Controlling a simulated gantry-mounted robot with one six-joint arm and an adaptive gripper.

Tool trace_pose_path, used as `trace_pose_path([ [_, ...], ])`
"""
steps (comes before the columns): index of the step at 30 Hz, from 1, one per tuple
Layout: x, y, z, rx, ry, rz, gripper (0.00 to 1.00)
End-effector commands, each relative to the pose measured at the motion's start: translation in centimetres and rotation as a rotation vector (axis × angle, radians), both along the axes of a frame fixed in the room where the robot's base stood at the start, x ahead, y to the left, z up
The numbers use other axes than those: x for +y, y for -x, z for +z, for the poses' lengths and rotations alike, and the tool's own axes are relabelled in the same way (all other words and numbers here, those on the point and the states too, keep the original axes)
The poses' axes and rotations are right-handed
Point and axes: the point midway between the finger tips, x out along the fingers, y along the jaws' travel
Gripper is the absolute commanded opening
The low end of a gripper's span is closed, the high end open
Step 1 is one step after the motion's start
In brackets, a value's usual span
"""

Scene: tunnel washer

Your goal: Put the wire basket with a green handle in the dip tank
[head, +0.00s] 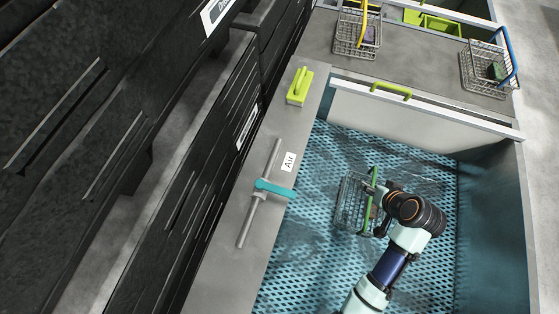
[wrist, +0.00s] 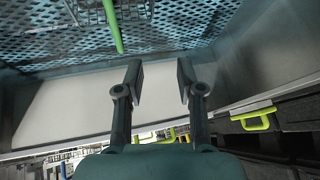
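The wire basket (head: 350,205) with a green handle (head: 370,200) is inside the dip tank (head: 320,250), low over or on its blue perforated floor; contact is hard to judge. My gripper (head: 376,206) is beside the basket's right side in the head view and partly covers it. In the wrist view my gripper (wrist: 160,72) is open, with nothing between its two fingers. The green handle (wrist: 113,27) shows beyond the fingertips and to the left, apart from them. Part of the basket's wire (wrist: 90,12) shows at the top.
A pale divider with a yellow-green handle (head: 390,90) closes the tank's far end. Beyond it stand a yellow-handled basket (head: 355,38) and a blue-handled basket (head: 485,70). A teal lever (head: 274,188) by an "Air" label and a yellow-green handle block (head: 299,87) sit on the left ledge.

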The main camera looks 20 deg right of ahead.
Motion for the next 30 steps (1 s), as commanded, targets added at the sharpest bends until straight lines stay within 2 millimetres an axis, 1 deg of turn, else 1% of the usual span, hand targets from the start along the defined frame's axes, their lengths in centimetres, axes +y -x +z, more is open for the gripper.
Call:
trace_pose_path([
  [1, 3.7, -3.7, 2.5, -0.024, 0.066, 0.083, 0.38],
  [2, 6.1, -5.6, 4.1, -0.044, 0.107, 0.127, 0.38],
  [3, 9.7, -8.0, 6.4, -0.079, 0.161, 0.184, 0.38],
  [5, 15.3, -10.5, 10.0, -0.144, 0.23, 0.264, 0.38],
  [6, 19.1, -11.5, 12.3, -0.194, 0.267, 0.312, 0.38],
  [8, 24.2, -12.2, 15.5, -0.272, 0.307, 0.374, 0.38],
  [9, 27.3, -12.2, 17.4, -0.323, 0.326, 0.409, 0.38],
  [12, 32.7, -11.3, 20.9, -0.425, 0.345, 0.469, 0.38],
  [14, 34.6, -10.8, 22.2, -0.465, 0.348, 0.49, 0.38],
  [15, 35.3, -10.5, 22.8, -0.481, 0.349, 0.496, 0.38],
  [16, 35.6, -10.4, 23.0, -0.488, 0.349, 0.499, 0.38],
  [18, 35.9, -10.3, 23.3, -0.496, 0.349, 0.5, 0.38],
  [25, 35.8, -10.3, 23.3, -0.494, 0.349, 0.5, 0.38],
  [28, 35.8, -10.3, 24.9, -0.494, 0.349, 0.499, 0.38],
  [29, 35.8, -10.3, 25.7, -0.494, 0.349, 0.499, 0.38],
  [30, 35.8, -10.3, 27.0, -0.493, 0.349, 0.5, 0.38],
])
